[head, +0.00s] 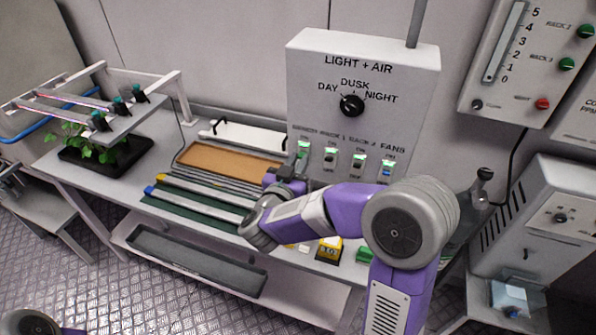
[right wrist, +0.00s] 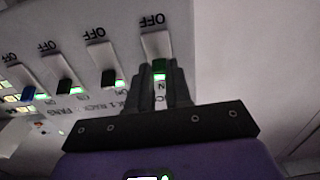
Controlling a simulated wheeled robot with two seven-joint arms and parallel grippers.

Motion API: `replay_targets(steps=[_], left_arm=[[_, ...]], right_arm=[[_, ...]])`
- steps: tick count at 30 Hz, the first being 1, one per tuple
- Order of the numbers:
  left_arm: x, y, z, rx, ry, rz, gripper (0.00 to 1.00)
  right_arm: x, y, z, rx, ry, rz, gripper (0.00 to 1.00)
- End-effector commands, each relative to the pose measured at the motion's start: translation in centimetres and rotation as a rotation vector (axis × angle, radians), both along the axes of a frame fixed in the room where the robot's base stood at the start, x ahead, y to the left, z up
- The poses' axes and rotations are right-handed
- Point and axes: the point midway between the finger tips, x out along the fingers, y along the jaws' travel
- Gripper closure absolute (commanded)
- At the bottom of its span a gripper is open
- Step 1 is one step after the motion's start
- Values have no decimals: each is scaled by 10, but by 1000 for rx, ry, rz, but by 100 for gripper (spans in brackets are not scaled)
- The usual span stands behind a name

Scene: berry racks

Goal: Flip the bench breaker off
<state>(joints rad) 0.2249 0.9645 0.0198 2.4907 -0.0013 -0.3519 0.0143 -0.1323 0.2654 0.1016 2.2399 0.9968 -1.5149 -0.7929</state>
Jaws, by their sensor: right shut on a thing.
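The breaker box (head: 362,75), labelled LIGHT + AIR, stands on the bench's back wall with a row of breakers low on its front. The bench breaker (head: 303,148) is the leftmost in the head view and the rightmost in the inverted right wrist view (right wrist: 156,44). Its white part is by the OFF label, and green shows at its ON end. My right gripper (head: 298,165) reaches up to it from below. In the right wrist view the gripper (right wrist: 163,78) has its fingers closed on its green end, partly hiding it. My left gripper is not in view.
The rack 1 breaker (head: 330,158), rack 2 breaker (head: 358,161) and fans breaker (head: 387,168) sit close beside it. A black dial (head: 352,105) is above. Trays and bars lie on the bench at left, with a planter (head: 105,158) beyond.

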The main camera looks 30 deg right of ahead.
Motion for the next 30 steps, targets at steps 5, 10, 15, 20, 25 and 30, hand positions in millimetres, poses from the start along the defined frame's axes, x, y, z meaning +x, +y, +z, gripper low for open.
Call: replay_targets(steps=[5,10,15,20,25,30], left_arm=[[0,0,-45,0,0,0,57],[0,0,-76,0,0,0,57],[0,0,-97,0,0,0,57],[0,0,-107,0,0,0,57],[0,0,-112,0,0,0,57],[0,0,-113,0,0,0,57]], right_arm=[[0,1,-18,-116,-100,1,100],[1,0,-25,-221,-188,0,100],[2,-2,-28,-311,-264,1,100],[3,-3,-30,-378,-321,1,100],[4,-4,-31,-428,-362,1,100],[4,-5,-31,-453,-386,0,100]])
